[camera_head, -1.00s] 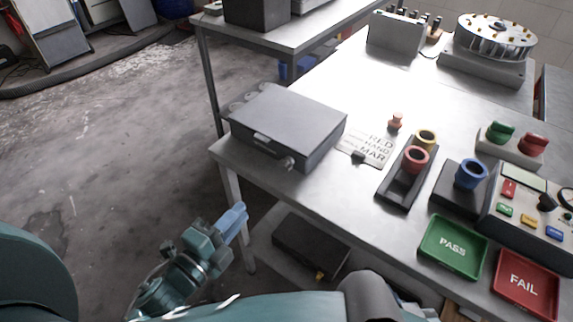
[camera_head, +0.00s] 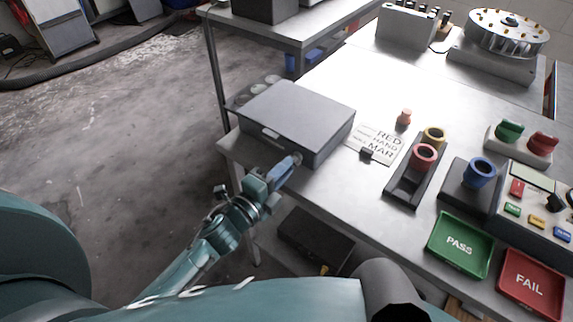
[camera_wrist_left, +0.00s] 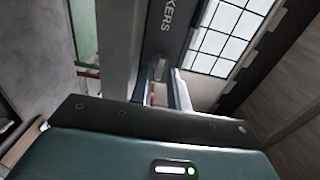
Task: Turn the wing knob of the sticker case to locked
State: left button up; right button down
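The sticker case (camera_head: 298,112) is a closed grey box on the left end of the metal table. The front face of the case shows in the left wrist view (camera_wrist_left: 165,25) with part of its lettering. The wing knob (camera_wrist_left: 158,68) is a small light grey piece on that face. In the head view my gripper covers most of it. My left gripper (camera_head: 293,162) is at the right part of the case's front, its blue fingertips at the knob. The wrist view shows the fingers (camera_wrist_left: 165,92) close around or just before the knob; grip and contact are unclear. My right gripper is out of view.
Further right are a black holder with red and yellow rings (camera_head: 408,185), a green PASS tray (camera_head: 460,245) and a red FAIL tray (camera_head: 532,283). A dark box (camera_head: 313,238) sits below the tabletop.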

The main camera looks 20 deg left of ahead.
pick_arm(q)
jog(key=shift+w+d, duration=0.25)
jog(key=shift+w, duration=0.4)
jog(key=shift+c, duration=0.5)
grip_shut()
